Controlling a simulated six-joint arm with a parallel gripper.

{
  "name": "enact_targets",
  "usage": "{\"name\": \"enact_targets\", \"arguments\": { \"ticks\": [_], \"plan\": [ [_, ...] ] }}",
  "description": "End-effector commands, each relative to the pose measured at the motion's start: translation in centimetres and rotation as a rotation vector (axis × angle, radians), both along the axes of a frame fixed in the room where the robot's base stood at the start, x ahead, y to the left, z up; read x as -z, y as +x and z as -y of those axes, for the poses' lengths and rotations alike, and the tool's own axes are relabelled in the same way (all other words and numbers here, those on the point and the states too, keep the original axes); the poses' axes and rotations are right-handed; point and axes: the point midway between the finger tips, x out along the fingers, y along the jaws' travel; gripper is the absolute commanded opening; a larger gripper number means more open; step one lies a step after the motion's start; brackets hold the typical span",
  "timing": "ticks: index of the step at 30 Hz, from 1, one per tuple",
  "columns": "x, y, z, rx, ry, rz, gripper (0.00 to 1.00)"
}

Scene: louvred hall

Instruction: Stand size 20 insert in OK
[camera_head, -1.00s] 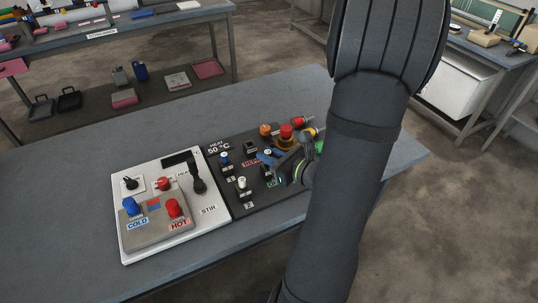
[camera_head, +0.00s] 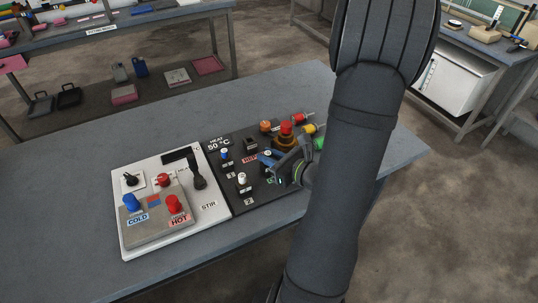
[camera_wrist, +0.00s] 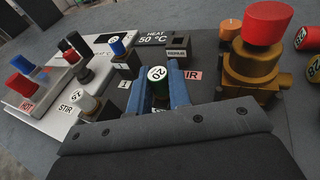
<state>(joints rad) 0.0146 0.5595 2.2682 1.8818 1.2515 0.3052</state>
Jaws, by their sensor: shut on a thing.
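My gripper (camera_wrist: 158,82) is shut on a dark insert (camera_wrist: 157,74) with a white round label reading 20, which sits between its blue fingers and looks roughly upright. In the head view my gripper (camera_head: 272,159) is over the right part of the black panel, beside the red REPAIR label (camera_head: 250,160). The held insert's lower end is hidden, so I cannot tell whether it touches the panel. A sliver of green label (camera_head: 271,182) shows below the gripper; its text is covered.
A brass housing with a red knob (camera_wrist: 266,24) stands close right of the gripper. The gauge block (camera_wrist: 178,48) is behind. Loose inserts (camera_wrist: 303,38) lie right.

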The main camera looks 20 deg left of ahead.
Motion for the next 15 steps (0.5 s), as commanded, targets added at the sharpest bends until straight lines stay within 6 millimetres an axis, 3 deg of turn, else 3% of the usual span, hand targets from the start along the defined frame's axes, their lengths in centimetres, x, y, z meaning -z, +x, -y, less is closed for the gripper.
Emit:
{"name": "enact_targets", "arguments": {
  "ticks": [1,2,6,15],
  "plan": [
    [-0.01,0.00,0.00,0.000,0.000,0.000,0.00],
    [-0.01,0.00,0.00,0.000,0.000,0.000,0.20],
    [-0.01,0.00,0.00,0.000,0.000,0.000,0.43],
    [-0.24,-0.03,0.15,0.001,0.000,0.001,0.43]
  ]
}}
